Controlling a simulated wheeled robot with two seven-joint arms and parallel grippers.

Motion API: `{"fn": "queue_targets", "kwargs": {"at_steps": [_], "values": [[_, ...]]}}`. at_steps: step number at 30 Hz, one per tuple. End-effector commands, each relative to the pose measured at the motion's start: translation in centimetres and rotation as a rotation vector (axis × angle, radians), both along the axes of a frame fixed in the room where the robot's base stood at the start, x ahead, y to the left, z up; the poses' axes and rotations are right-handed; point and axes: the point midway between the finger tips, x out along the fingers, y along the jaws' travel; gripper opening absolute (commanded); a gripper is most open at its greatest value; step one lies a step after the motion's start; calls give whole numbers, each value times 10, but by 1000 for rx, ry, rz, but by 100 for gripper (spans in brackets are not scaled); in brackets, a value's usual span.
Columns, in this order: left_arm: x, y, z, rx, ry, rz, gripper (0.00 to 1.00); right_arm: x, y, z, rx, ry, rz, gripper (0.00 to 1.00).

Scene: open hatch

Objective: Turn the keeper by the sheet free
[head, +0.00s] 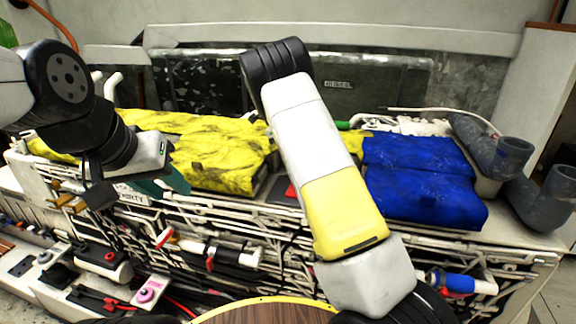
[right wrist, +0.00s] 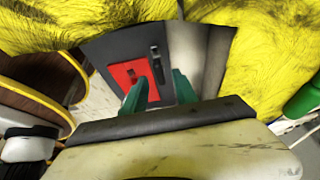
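In the right wrist view a dark grey plate (right wrist: 112,48) lies between yellow covers. A red piece (right wrist: 122,72) with a small dark mark is on it. A narrow black upright piece (right wrist: 157,60), perhaps the keeper, stands right of the red. I cannot tell which part is the sheet. My right gripper (right wrist: 160,92) is open, its two green fingers apart in front of the plate; I see nothing held, and contact is unclear. In the head view my right arm hides this gripper; a bit of the red (head: 290,192) shows beside it. My left gripper (head: 140,190) is at the left, its opening unclear.
Yellow covers (head: 212,160) and blue covers (head: 420,180) lie on the engine top. Pipes and cables run along the front, with a red-handled valve (head: 163,238). Dark grey elbows (head: 505,155) stand at right. A round wooden tabletop (head: 265,312) is at the bottom.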

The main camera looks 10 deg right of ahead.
Motion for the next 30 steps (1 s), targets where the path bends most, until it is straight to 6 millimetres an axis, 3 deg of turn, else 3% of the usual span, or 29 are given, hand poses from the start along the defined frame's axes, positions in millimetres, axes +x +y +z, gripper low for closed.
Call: {"fn": "queue_targets", "kwargs": {"at_steps": [22, 30], "values": [[0, 0, 0, 0, 0, 0, 36, 9, 22, 56, 1, -2, 1, 35], [0, 0, 0, 0, 0, 0, 36, 10, 26, 66, 1, -1, 0, 35]]}}
